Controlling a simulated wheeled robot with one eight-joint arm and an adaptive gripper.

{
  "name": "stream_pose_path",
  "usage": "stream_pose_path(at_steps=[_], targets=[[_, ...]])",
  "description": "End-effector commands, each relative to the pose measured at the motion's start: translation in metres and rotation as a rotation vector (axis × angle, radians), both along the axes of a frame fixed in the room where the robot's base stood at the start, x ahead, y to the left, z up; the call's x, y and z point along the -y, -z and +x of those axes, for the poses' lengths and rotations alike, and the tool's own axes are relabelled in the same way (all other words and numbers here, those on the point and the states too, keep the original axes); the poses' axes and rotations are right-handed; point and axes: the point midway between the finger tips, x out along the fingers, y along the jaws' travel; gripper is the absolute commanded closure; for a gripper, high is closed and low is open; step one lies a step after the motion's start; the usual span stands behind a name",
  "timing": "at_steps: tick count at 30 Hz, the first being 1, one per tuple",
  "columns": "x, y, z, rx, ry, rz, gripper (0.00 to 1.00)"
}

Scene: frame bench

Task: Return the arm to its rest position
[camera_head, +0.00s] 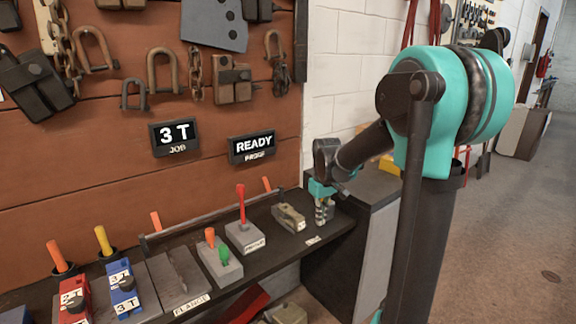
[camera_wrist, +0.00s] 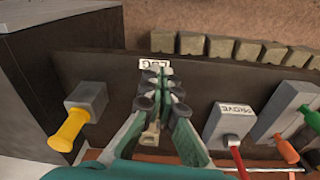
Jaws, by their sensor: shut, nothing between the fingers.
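My gripper (camera_head: 322,208) is at the right end of the bench shelf in the head view, just beside a tan and grey block-like part (camera_head: 289,217). In the wrist view my gripper (camera_wrist: 158,85) has its fingers together, with nothing seen held between them. The fingers point at the shelf edge near a label reading LUG (camera_wrist: 153,64). A small tan piece (camera_wrist: 150,138) shows partly behind the fingers. My teal arm reaches in from the right of the head view, bent at the elbow.
The shelf (camera_head: 334,228) carries a red-lever block (camera_head: 245,236), a block with orange and green knobs (camera_head: 217,258), and red (camera_head: 75,300) and blue (camera_head: 122,290) boxes. Signs read 3 T (camera_head: 175,136) and READY (camera_head: 252,146). A dark cabinet (camera_head: 350,240) stands right; open floor lies beyond.

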Motion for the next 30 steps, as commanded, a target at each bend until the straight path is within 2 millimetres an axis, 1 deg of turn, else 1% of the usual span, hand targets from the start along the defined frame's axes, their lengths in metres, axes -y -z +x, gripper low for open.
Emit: stream_pose_path(at_steps=[1,5,6,8,9,12,15,18,21,30], targets=[[0.008,0.005,-0.022,0.024,0.042,0.006,1.00],[0.025,0.019,-0.069,0.087,0.152,0.025,1.00],[0.029,0.025,-0.085,0.106,0.187,0.031,1.00],[0.036,0.033,-0.107,0.136,0.237,0.041,1.00],[0.039,0.040,-0.121,0.155,0.271,0.048,1.00],[0.047,0.055,-0.155,0.199,0.348,0.066,1.00],[0.053,0.069,-0.182,0.237,0.409,0.083,1.00],[0.056,0.080,-0.201,0.262,0.453,0.094,1.00],[0.057,0.085,-0.210,0.275,0.475,0.101,1.00],[0.058,0.087,-0.213,0.280,0.483,0.103,1.00]])
